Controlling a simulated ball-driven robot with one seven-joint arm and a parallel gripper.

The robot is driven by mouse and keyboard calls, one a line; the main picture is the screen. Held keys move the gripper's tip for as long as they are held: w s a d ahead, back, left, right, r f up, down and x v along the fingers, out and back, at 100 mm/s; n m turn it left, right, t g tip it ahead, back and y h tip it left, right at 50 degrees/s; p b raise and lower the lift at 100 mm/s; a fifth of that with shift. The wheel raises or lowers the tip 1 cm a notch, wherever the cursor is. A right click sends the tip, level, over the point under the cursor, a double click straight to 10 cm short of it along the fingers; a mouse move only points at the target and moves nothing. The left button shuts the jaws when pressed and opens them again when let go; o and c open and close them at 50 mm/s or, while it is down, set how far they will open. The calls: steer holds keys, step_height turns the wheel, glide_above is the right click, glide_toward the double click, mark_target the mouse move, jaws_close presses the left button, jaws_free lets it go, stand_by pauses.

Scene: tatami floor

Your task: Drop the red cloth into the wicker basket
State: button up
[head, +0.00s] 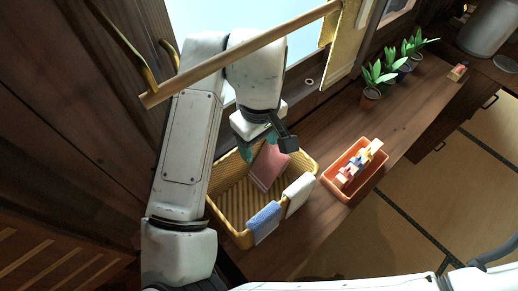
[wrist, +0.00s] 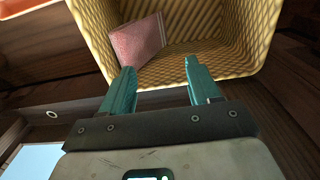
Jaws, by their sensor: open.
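The red cloth (head: 268,166), pinkish and folded, lies inside the wicker basket (head: 229,196), against the wall on the side of my gripper. In the wrist view the cloth (wrist: 138,40) rests in the upper left part of the basket (wrist: 215,45). My gripper (head: 262,148) is over the basket's back edge. In the wrist view its two teal fingers (wrist: 156,78) are spread apart with nothing between them, and the cloth is apart from them, just beyond the left fingertip.
A blue cloth (head: 263,222) and a white cloth (head: 298,195) hang over the basket's front rim. An orange bin (head: 339,188) with small items stands to the right on the wooden counter. Several potted plants (head: 371,90) stand farther back. A wooden rod (head: 245,52) crosses above my arm.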

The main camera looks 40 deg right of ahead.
step_height(320, 180, up, 4)
steer(key=shift+f, duration=0.1)
stand_by(0.6)
